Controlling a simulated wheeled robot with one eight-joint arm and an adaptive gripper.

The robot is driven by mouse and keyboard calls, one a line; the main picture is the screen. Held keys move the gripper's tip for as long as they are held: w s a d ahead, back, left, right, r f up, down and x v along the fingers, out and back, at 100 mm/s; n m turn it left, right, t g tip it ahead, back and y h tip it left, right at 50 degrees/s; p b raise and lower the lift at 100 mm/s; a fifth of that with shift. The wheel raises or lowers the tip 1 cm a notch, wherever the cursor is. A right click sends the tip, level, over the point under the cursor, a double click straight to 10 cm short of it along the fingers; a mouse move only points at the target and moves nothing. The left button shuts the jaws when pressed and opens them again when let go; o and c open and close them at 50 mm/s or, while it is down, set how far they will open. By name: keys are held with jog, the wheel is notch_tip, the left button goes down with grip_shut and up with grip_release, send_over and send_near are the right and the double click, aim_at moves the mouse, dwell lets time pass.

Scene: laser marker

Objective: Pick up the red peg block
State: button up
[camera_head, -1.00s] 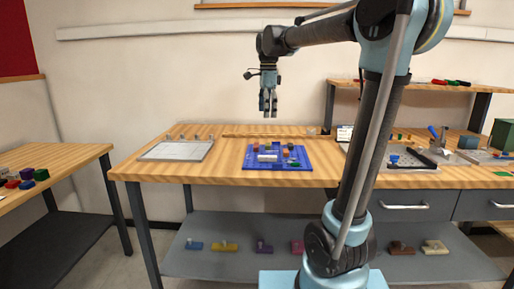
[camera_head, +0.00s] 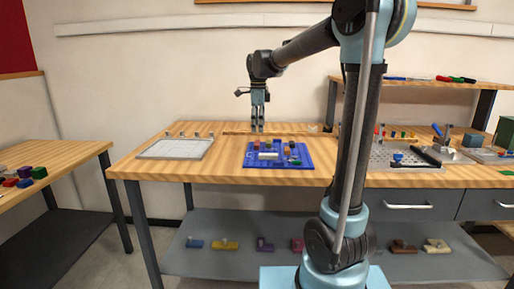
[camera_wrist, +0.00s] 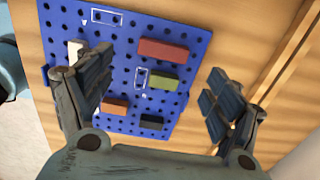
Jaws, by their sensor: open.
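A red peg block (camera_wrist: 163,50) sits on a blue perforated board (camera_wrist: 205,48). In the wrist view it lies near an olive-green block (camera_wrist: 165,80). My gripper (camera_head: 258,128) hangs pointing down over the back of the board, apart from the blocks. In the wrist view my gripper (camera_wrist: 160,75) is open and empty, its fingers spread to either side of the block area.
A white block (camera_wrist: 76,52), an orange-brown block (camera_wrist: 115,107) and a dark green block (camera_wrist: 152,122) share the board. A grey plate (camera_head: 172,149) lies left on the bench, a perforated tray (camera_head: 385,160) right. A left table (camera_head: 65,157) holds several blocks.

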aim_at(257, 142)
jog(key=shift+w+a+f, duration=0.15)
jog(key=shift+f, duration=1.6)
jog(key=shift+w+a+f, duration=0.1)
jog(key=shift+f, duration=1.6)
jog(key=shift+c, duration=0.5)
jog(key=c, duration=0.9)
